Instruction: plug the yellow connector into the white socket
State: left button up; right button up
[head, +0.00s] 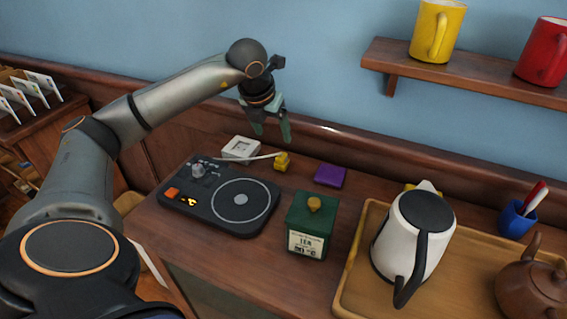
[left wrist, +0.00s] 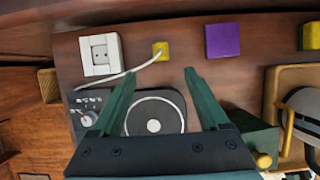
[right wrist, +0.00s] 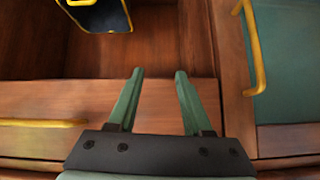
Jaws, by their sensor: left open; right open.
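The yellow connector (head: 282,161) lies on the wooden top at the end of a white cable, near the back. It also shows in the left wrist view (left wrist: 160,50). The white socket (head: 241,149) is a square block left of it, behind the black turntable device. Its face with two holes shows in the left wrist view (left wrist: 100,54). My left gripper (head: 271,140) is open and empty above the top, near the connector and apart from it. In the left wrist view its fingers (left wrist: 157,72) frame the turntable. My right gripper (right wrist: 153,72) is open and empty in front of wooden cabinetry.
The black turntable device (head: 225,222) lies in front of the socket. A purple block (head: 330,176) is right of the connector. A green box (head: 310,243) stands nearer. A tray (head: 350,283) with a kettle (head: 400,235) and teapot (head: 532,285) fills the right.

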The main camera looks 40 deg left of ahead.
aim_at(281, 155)
pick_arm(q)
jog(key=shift+f, duration=0.1)
jog(key=x, duration=0.7)
jog(key=shift+w+f, duration=0.1)
jog(key=shift+f, duration=0.05)
jog(key=shift+x, duration=2.55)
jog(key=shift+w, duration=0.1)
jog(key=shift+c, duration=0.3)
grip_shut()
